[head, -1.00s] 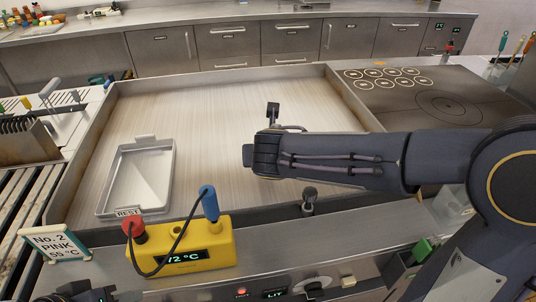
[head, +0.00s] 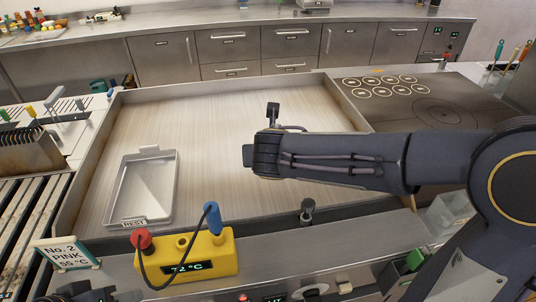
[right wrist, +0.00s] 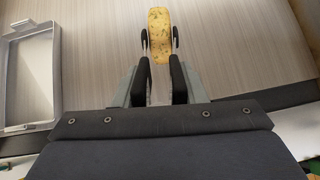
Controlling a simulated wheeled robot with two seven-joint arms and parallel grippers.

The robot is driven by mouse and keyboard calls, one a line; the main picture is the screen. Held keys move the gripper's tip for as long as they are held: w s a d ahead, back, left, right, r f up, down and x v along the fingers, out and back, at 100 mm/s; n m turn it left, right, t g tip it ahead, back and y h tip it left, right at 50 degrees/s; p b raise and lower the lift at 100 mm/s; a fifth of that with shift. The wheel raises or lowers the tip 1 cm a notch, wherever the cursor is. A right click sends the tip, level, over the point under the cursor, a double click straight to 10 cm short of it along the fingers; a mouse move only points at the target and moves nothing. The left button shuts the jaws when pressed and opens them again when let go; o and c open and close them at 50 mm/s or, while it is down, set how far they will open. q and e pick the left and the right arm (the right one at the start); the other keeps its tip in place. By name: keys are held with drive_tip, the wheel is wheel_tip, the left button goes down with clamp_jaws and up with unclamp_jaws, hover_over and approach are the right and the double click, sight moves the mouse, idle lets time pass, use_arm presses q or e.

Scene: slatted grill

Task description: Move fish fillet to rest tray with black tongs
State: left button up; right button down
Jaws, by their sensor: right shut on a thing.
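The rest tray (head: 172,190), a shallow metal tray with a REST label, sits at the left of the steel griddle in the head view. Its edge also shows at the left of the right wrist view (right wrist: 57,80). My right gripper (right wrist: 160,70) is shut on the black tongs (right wrist: 144,38). The yellowish, speckled fish fillet (right wrist: 159,38) lies between the tong tips. I cannot tell whether it is lifted clear of the surface. In the head view my right arm hides the tongs and fillet. A dark part of my left arm shows at the bottom left, its fingers unclear.
A yellow thermometer box (head: 186,254) with red and blue plugs stands at the front ledge, beside a "No. 2 PINK 55 °C" sign (head: 67,254). A slatted grill (head: 22,225) lies left, a dark hob (head: 420,105) right. The griddle's middle is bare.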

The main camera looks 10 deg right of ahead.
wheel_tip(320, 180, up, 5)
drive_tip(key=p, duration=0.2)
drive_tip(key=shift+r+p, duration=0.2)
drive_tip(key=shift+p, duration=0.15)
drive_tip(key=shift+a, duration=0.1)
drive_tip(key=w+a+f+n+y, duration=0.1)
drive_tip(key=a+n, duration=0.1)
drive_tip(key=a, duration=0.9)
drive_tip(key=w+a+f+n+y+b, duration=0.1)
drive_tip(key=a+n+y, duration=0.1)
drive_tip(key=a, duration=0.8)
drive_tip(key=w+a+f+n+y, duration=0.1)
drive_tip(key=w+a, duration=0.1)
drive_tip(key=a, duration=0.9)
drive_tip(key=shift+a+f+n+g+y+b, duration=0.3)
drive_tip(key=shift+a+n+y, duration=0.05)
drive_tip(key=shift+n+y, duration=0.05)
drive_tip(key=shift+f, duration=0.1)
